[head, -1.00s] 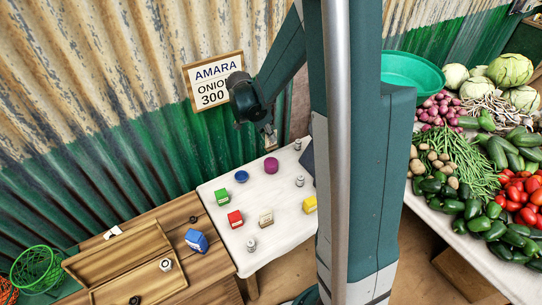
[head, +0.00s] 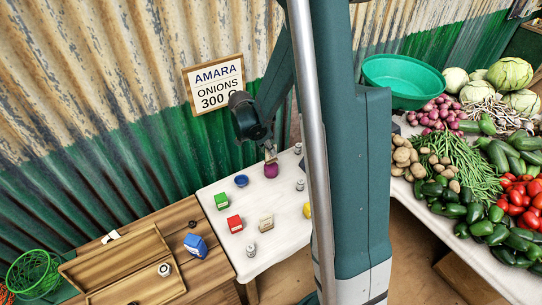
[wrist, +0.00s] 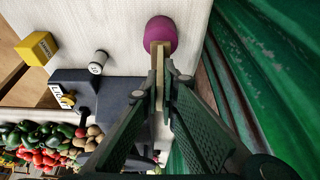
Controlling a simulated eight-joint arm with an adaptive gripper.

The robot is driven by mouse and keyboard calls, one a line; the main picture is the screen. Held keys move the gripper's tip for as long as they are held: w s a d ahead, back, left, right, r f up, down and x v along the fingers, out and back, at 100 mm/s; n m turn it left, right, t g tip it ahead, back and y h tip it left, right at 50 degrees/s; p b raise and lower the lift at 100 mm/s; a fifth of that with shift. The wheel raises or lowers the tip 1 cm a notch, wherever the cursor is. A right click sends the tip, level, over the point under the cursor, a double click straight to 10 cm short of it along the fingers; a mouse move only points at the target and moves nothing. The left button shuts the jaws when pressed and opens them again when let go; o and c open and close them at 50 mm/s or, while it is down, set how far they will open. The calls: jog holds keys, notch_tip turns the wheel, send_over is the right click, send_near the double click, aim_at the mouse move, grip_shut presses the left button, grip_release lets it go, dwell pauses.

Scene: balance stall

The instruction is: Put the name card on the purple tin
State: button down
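The purple tin (head: 271,172) stands on the white table near its back edge. It also shows at the top of the wrist view (wrist: 160,31). My gripper (head: 269,153) is just above the tin. In the wrist view my gripper (wrist: 163,82) is shut on a thin tan piece (wrist: 159,60), seen nearly edge-on, which looks like the name card. Its far end overlaps the tin in that view. I cannot tell whether it touches the tin. No writing on it is visible.
A blue round tin (head: 241,181) stands left of the purple tin. A yellow block (wrist: 36,48), a pale cylinder (wrist: 98,62) and a dark box (wrist: 110,92) lie on the other side.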

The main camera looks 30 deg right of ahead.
aim_at(273, 158)
jog(key=shift+f, duration=1.5)
jog(key=shift+f+b, duration=0.15)
jog(key=shift+b, duration=0.2)
jog(key=c, duration=2.7)
grip_release()
jog(key=shift+o, duration=0.2)
jog(key=p+v, duration=0.2)
jog(key=v, duration=1)
jog(key=shift+r, duration=0.25)
